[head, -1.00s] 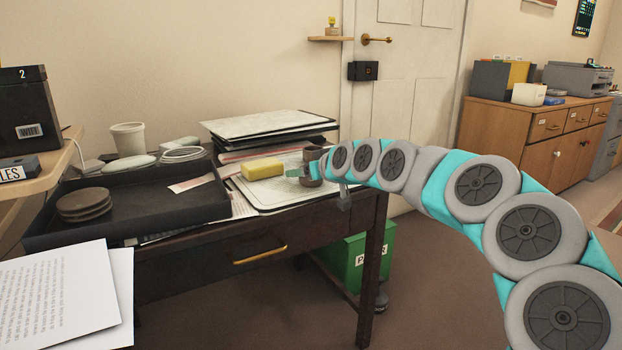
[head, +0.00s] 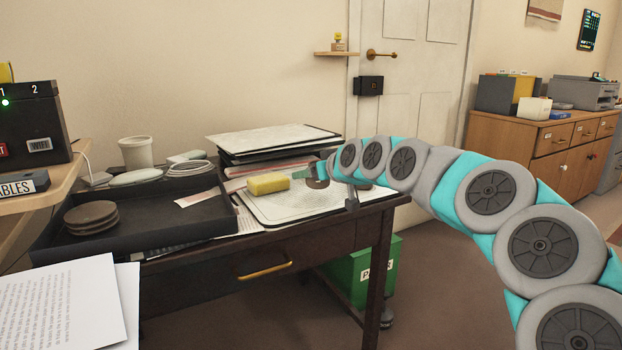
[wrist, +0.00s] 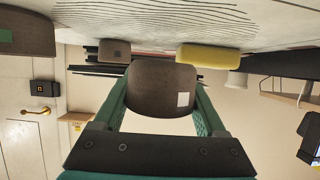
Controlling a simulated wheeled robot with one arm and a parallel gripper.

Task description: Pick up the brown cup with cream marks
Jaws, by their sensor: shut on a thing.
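My gripper (wrist: 161,112) is shut on a brown cup (wrist: 163,92) with a small cream mark on its side. In the wrist view, which is upside down, the cup sits between the two green fingers. A gap shows between it and the tabletop, so it appears held clear of the surface. In the head view my gripper (head: 320,172) is above the desk, right of the yellow sponge, and largely hides the cup. A second brown object (wrist: 114,51) with a small mark stands on the desk behind, beside the sponge.
The yellow sponge (head: 268,183) lies on a pale board (head: 285,209). Another brown object (wrist: 24,32) is at the wrist view's left edge. A paper stack (head: 270,140) stands behind. A black tray (head: 150,235) with brown discs (head: 91,217) is at left.

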